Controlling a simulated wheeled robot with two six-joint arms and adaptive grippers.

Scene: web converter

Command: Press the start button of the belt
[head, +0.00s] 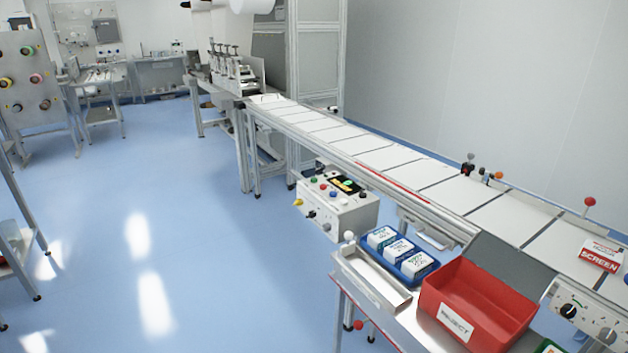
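The belt (400,170) runs from the machine at the back to the right edge, with pale panels along it. A white control box (345,218) hangs on the belt's near side, with several small coloured buttons and a dark display on its sloped top. A small green button (313,180) sits at the left of that top, but I cannot read any labels. A second panel (597,325) with black knobs stands at the lower right, partly cut off. Neither of my grippers is in view.
A red bin (478,284) marked REJECT, a blue tray (425,270) with white packs and a long white tray (368,288) stand at the near right. A red and white box (602,254) lies on the belt. The blue floor (190,220) at left is clear.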

